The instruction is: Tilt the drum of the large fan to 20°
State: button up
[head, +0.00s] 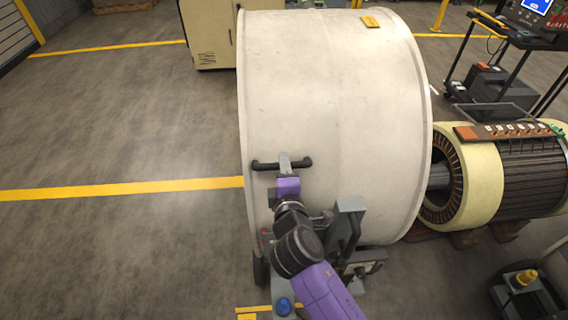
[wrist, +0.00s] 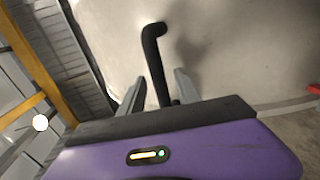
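The large fan's drum (head: 340,110) is a wide off-white cylinder filling the middle of the head view. Its pale wall also fills much of the wrist view (wrist: 245,50). A black bar handle (head: 264,165) sits low on the drum's near side; in the wrist view the handle (wrist: 152,50) runs down between the fingers. My gripper (head: 285,162) is at the handle's middle. In the wrist view its two grey fingers (wrist: 161,80) stand apart, one on each side of the bar, with gaps showing. Where the bar passes behind the gripper body is hidden.
A motor stator (head: 470,185) with copper windings lies right of the drum. A cart with a screen (head: 510,40) stands at the upper right. A beige cabinet (head: 208,35) stands behind the drum. The floor on the left is clear, with yellow lines (head: 120,190).

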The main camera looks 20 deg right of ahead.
jog(key=shift+w+d+f, duration=0.15)
jog(key=shift+w+d, duration=0.05)
jog(key=shift+w, duration=0.4)
grip_shut()
jog(key=shift+a, duration=0.1)
dwell(1.0)
